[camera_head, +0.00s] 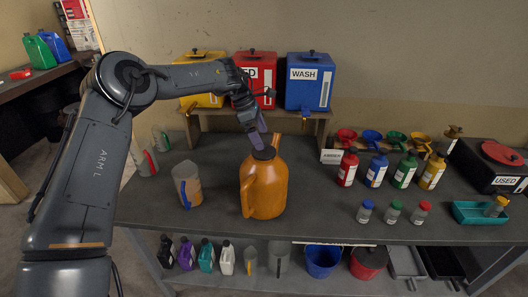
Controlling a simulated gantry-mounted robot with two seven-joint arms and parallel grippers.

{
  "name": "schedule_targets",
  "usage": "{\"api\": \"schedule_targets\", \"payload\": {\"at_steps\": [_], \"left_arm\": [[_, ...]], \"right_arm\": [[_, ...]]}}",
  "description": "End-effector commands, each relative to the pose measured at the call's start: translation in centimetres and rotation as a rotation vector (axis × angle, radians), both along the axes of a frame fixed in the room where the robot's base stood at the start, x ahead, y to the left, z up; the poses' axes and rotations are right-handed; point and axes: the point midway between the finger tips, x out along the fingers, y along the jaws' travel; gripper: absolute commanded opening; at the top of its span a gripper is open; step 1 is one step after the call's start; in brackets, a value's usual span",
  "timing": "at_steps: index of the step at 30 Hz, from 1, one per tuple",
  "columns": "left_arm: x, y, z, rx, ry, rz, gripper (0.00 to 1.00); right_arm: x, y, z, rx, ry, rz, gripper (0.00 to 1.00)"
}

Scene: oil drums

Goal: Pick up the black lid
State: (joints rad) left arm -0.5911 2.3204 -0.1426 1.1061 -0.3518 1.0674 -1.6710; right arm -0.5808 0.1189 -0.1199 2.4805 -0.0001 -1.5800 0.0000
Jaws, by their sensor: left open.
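The black lid (264,153) sits on top of the orange jug (266,186), which stands upright near the middle of the dark table. My left gripper (258,142) points down directly above the lid. Its fingertips are at or very close to the lid and hide part of it. The gripper is open; I cannot tell whether the fingers touch the lid. My right gripper does not show.
A clear measuring jug (187,185) stands left of the orange jug. Yellow, red and blue boxes stand on a raised shelf (215,113) behind. Several bottles (377,170), funnels and a teal tray (480,213) are to the right. The table front is clear.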

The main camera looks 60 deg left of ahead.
Motion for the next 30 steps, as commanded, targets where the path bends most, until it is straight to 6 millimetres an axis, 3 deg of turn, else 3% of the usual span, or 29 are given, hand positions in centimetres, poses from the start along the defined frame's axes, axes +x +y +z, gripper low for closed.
{"api": "schedule_targets", "payload": {"at_steps": [9, 20, 28, 30], "left_arm": [[0.8, -0.9, -3.8, -0.003, 0.003, -0.001, 1.0], [1.1, -1.0, -4.4, -0.001, 0.001, 0.001, 1.0], [1.1, -1.0, -4.4, -0.002, 0.001, 0.0, 0.6], [1.1, -1.0, -4.4, -0.002, 0.001, 0.0, 0.6]], "right_arm": [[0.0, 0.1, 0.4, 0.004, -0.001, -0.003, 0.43], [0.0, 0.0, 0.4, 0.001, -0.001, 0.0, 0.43], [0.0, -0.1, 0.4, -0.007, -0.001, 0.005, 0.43], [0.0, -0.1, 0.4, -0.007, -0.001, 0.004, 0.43]]}}
